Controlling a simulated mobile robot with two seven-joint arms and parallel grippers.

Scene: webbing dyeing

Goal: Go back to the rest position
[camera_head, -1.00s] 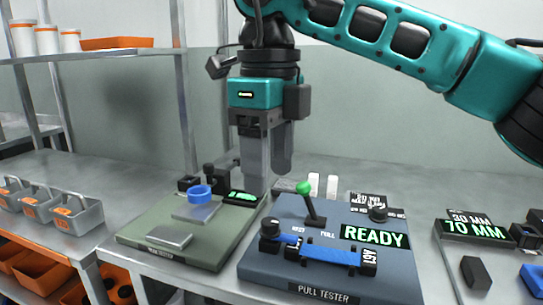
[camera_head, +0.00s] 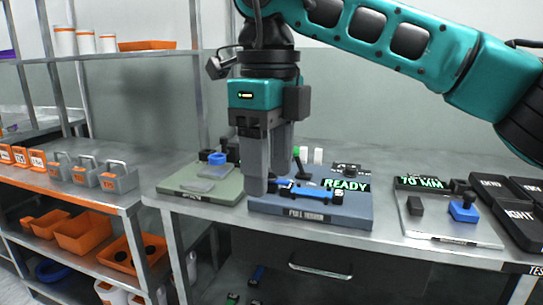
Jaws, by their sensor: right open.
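My right gripper (camera_head: 269,165) hangs with its fingers pointing down in the middle of the view, its teal arm coming in from the right. Its two grey fingers stand apart with nothing between them. In the picture they overlap the left part of the blue-grey pull tester (camera_head: 335,214), whose display (camera_head: 346,185) reads READY. A blue webbing piece (camera_head: 305,192) lies across the tester. I cannot tell how far the gripper is from the tester. My left gripper is not in view.
A green board (camera_head: 207,187) stands left of the tester. A 70 MM display (camera_head: 421,183) and a blue clamp (camera_head: 463,211) are to the right, with dark trays (camera_head: 516,207) beyond. Grey bins (camera_head: 118,180) and orange bins (camera_head: 82,233) fill the left shelves. A drawer (camera_head: 320,270) is below the bench.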

